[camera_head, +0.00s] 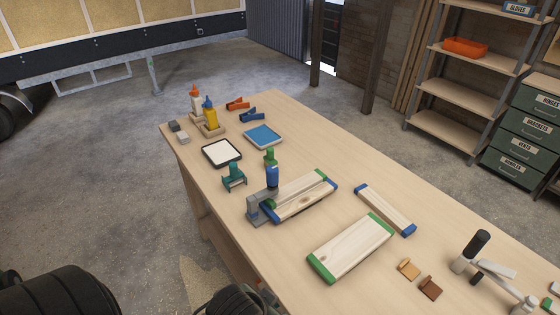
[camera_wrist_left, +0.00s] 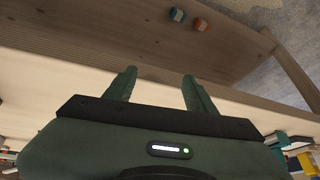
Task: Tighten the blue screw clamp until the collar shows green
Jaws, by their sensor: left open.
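The blue screw clamp has an upright blue handle (camera_head: 272,177) above a grey body (camera_head: 256,211). It stands at the near left end of a pale board (camera_head: 303,197) with blue and green edges. A green upright piece (camera_head: 270,157) shows just behind the blue handle. The collar's colour is too small to tell. My left gripper (camera_wrist_left: 157,78) is open and empty in the left wrist view, its two fingers apart in front of a wooden surface. The clamp does not show clearly between them. My right gripper is not in view.
A teal clamp (camera_head: 234,178) stands left of the blue one. A second board (camera_head: 351,248), a narrow strip (camera_head: 385,209), a grey device with a black knob (camera_head: 476,245), a blue tray (camera_head: 263,135) and glue bottles (camera_head: 210,113) share the table (camera_head: 240,228). Shelves stand beyond.

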